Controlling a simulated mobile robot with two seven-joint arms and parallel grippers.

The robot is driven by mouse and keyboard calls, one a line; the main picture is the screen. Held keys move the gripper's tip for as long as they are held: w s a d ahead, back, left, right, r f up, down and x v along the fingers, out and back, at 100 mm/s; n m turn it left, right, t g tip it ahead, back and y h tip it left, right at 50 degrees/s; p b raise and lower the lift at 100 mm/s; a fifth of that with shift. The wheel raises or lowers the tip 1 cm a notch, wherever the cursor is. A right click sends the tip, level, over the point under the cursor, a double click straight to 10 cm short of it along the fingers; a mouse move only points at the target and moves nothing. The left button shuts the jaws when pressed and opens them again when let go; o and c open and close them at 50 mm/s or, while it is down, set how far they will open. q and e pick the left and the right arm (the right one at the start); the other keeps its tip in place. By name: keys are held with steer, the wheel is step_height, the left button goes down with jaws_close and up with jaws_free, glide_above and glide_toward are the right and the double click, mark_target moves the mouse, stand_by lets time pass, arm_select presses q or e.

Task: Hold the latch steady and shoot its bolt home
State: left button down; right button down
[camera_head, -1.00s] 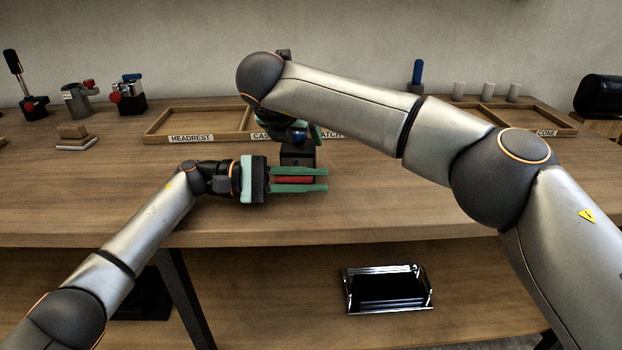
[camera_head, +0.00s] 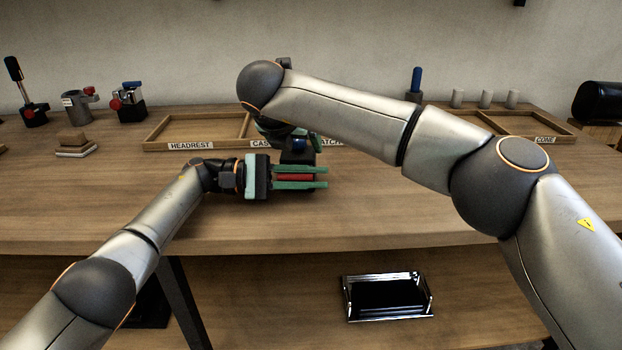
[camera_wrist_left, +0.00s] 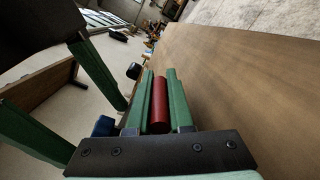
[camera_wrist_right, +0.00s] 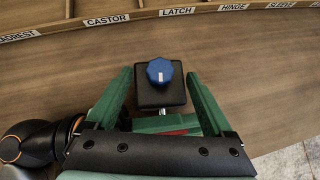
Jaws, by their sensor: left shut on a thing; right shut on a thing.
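The latch has a dark block (camera_wrist_right: 150,97) topped by a blue knob (camera_wrist_right: 160,72), which also shows in the head view (camera_head: 298,144). A red cylindrical grip (camera_head: 295,178) lies in front of the block. My left gripper (camera_head: 322,177) is shut on the red grip, which lies along its green fingers in the left wrist view (camera_wrist_left: 160,105). My right gripper (camera_wrist_right: 159,74) comes down from behind and is shut on the block, with a finger on each side. In the head view its arm hides part of the hand and block. A short silver rod (camera_wrist_right: 163,112) shows at the block's near side.
A labelled wooden tray (camera_head: 200,130) stands behind the latch. Several clamp-like devices (camera_head: 128,102) stand at the back left, and white cylinders (camera_head: 485,99) at the back right. A chrome-railed tray (camera_head: 388,297) sits on the lower shelf. The front tabletop is clear.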

arm_select(q)
steer(key=shift+w+a, duration=0.2)
steer(key=shift+w, duration=0.05)
arm_select(e)
steer(key=shift+s, duration=0.1)
arm_select(q)
steer(key=c, duration=1.3)
jaws_free()
steer(key=o, duration=0.5)
steer(key=shift+s+d+r, duration=0.1)
arm_select(e)
steer(key=shift+a, duration=0.1)
arm_select(q)
steer(key=a, duration=0.7)
steer(key=shift+w+a, duration=0.2)
arm_select(e)
jaws_free()
